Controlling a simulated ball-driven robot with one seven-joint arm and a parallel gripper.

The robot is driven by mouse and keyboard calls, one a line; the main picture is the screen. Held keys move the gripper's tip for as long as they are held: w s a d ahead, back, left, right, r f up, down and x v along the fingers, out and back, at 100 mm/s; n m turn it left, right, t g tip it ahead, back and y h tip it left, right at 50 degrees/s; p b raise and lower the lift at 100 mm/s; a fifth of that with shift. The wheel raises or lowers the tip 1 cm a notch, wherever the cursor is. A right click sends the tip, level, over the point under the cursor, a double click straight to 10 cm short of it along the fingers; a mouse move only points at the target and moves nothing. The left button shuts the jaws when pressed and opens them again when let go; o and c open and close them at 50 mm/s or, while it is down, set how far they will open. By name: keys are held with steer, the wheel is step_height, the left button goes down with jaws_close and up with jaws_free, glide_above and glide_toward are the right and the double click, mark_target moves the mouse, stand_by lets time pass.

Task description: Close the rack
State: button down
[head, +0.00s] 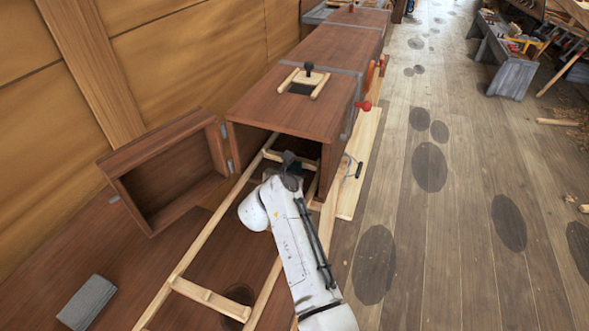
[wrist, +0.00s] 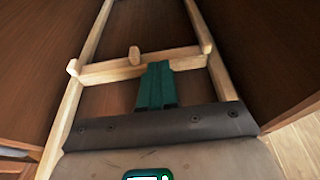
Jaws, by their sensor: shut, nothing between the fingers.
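The rack is a pale wooden frame with two long side rails and crossbars (head: 190,259). It runs out of the open front of a dark wooden box (head: 296,103) towards the bottom of the head view. In the wrist view its crossbar (wrist: 100,71) carries a short upright peg and spans the two rails. My gripper (head: 291,160) is at the box opening, low over the rack. In the wrist view its green fingers (wrist: 157,84) are together and empty, overlapping the crossbar right of the peg. I cannot tell if they touch it. The rack's far end is hidden inside the box.
An open box-like door (head: 166,170) hangs left of the opening. A grey block (head: 87,302) lies at lower left. A red knob (head: 363,105) and a metal handle (head: 352,166) stick out at the box's right side. The plank floor to the right is mostly clear.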

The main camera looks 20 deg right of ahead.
mark_target(306, 155)
steer(key=w+d+b, duration=0.1)
steer(key=w, duration=0.1)
steer(key=w+d+b, duration=0.3)
steer(key=w+d, duration=0.1)
steer(key=w, duration=0.1)
steer(key=shift+d+f+b, duration=0.2)
steer(key=shift+d+b, duration=0.05)
steer(key=shift+b, duration=0.05)
steer(key=shift+w+d+r, duration=0.1)
steer(key=shift+w+r, duration=0.05)
